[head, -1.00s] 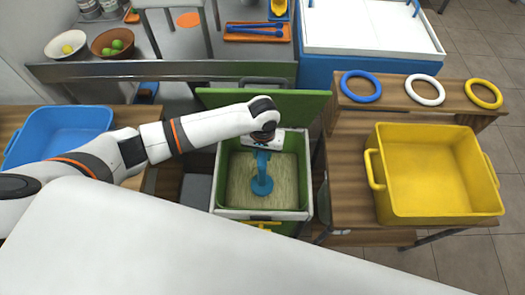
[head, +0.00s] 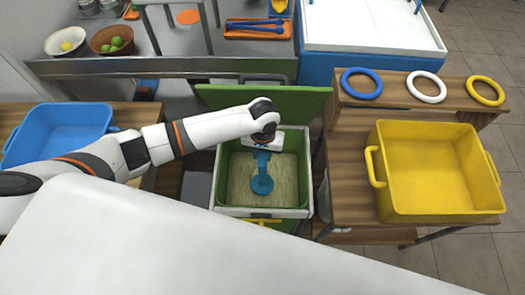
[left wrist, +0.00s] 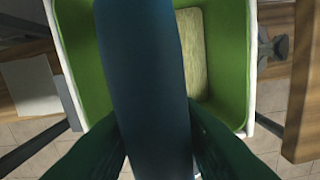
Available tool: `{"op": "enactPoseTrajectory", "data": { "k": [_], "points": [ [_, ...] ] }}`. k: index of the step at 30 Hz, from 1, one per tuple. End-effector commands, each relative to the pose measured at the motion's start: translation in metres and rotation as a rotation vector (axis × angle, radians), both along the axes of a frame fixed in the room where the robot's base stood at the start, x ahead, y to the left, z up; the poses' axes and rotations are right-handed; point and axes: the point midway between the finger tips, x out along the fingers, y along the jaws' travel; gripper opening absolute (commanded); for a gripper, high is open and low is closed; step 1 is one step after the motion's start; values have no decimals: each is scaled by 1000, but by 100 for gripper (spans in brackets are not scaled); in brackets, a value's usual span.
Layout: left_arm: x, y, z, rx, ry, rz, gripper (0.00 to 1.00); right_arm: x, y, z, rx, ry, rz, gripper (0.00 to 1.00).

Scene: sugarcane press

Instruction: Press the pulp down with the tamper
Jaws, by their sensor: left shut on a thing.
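The blue tamper (head: 262,180) stands upright inside the green-lined press box (head: 304,212), its round foot low in the box, at or close to the pulp. The pale yellow-green pulp (head: 240,190) covers the box's floor. My left gripper (head: 262,150) is over the box and shut on the tamper's upper part. In the left wrist view the tamper's dark blue handle (left wrist: 148,80) runs between the fingers and hides much of the box. I cannot tell whether the foot presses into the pulp. My right gripper is not in view.
A green lid (head: 300,102) stands open behind the box. A yellow bin (head: 430,215) is on the wooden table at right, with blue, white and yellow rings (head: 427,87) on a shelf behind. A blue tub (head: 58,135) is at left.

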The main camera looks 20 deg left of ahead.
Motion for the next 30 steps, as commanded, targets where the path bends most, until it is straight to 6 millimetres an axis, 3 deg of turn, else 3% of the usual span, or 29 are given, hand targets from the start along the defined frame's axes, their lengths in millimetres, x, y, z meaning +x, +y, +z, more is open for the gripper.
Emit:
{"op": "enactPoseTrajectory", "data": {
  "k": [30],
  "points": [
    [-2,0,-21,1,4,0,3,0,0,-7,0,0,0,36]
  ]
}}
